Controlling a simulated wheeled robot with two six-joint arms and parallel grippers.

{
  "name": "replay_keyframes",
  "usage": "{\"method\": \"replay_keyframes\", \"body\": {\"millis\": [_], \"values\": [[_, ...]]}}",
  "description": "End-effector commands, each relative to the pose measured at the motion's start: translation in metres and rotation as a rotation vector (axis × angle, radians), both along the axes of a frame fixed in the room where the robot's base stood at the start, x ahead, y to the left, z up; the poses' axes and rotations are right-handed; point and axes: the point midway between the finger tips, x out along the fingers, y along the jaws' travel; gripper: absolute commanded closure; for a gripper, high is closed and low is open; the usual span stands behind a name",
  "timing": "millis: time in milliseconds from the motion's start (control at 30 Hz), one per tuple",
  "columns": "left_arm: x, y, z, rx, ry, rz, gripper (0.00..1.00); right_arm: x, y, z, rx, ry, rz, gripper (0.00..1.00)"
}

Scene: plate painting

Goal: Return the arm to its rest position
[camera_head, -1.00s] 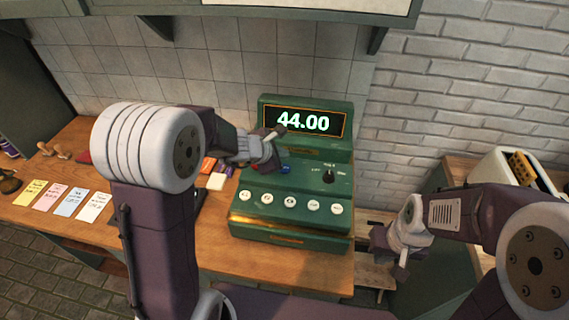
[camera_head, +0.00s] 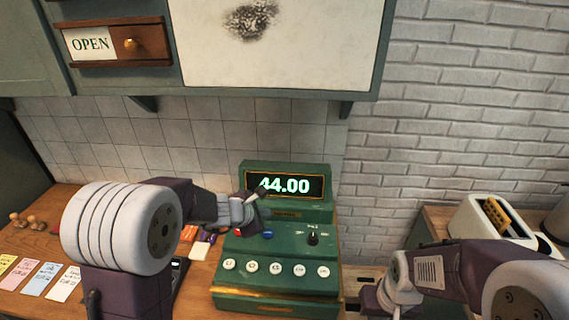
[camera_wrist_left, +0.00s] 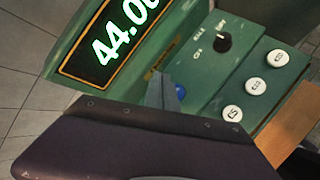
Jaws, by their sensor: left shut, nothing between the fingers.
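My left gripper (camera_head: 254,203) is shut and empty. In the head view it appears in front of the lower left of the display on the green cash register (camera_head: 275,303), which reads 44.00. In the left wrist view the shut fingers (camera_wrist_left: 162,92) appear over the register's face, beside a blue button (camera_wrist_left: 180,92). I cannot tell whether they touch it. My right gripper (camera_head: 372,300) is low at the right of the register, partly cut off by the bottom edge, so its jaws are unclear.
The register stands on a wooden counter (camera_head: 200,272). Coloured paper slips (camera_head: 40,278) and wooden-handled stamps (camera_head: 28,221) lie at the left. A white toaster-like box (camera_head: 480,222) stands at the right. A cabinet with an OPEN sign (camera_head: 90,44) hangs above the counter.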

Motion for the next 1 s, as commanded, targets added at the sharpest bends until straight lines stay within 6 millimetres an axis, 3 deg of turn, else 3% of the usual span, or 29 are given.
{"method": "replay_keyframes", "body": {"millis": [100,167,367,500,633,800,1000], "values": [[-0.001,-0.001,-0.004,0.002,-0.034,-0.005,1.00,0.000,0.000,-0.020,0.000,0.000,0.000,1.00],[-0.020,-0.004,-0.012,0.074,-0.035,-0.097,1.00,0.000,0.000,-0.028,0.000,0.000,0.000,1.00],[-0.109,-0.005,-0.063,0.462,-0.007,-0.668,1.00,0.000,0.000,-0.045,0.000,0.000,0.000,1.00],[-0.172,0.016,-0.096,0.719,0.034,-1.118,1.00,0.000,0.000,-0.050,0.000,0.000,0.000,1.00],[-0.214,0.043,-0.113,0.884,0.078,-1.470,1.00,0.000,0.000,-0.048,0.000,0.000,0.000,1.00],[-0.234,0.065,-0.120,0.982,0.104,-1.716,1.00,0.000,0.000,-0.048,0.000,0.000,0.000,1.00],[-0.234,0.067,-0.121,0.991,0.099,-1.747,1.00,0.000,0.000,-0.048,0.000,0.000,0.000,1.00]]}}
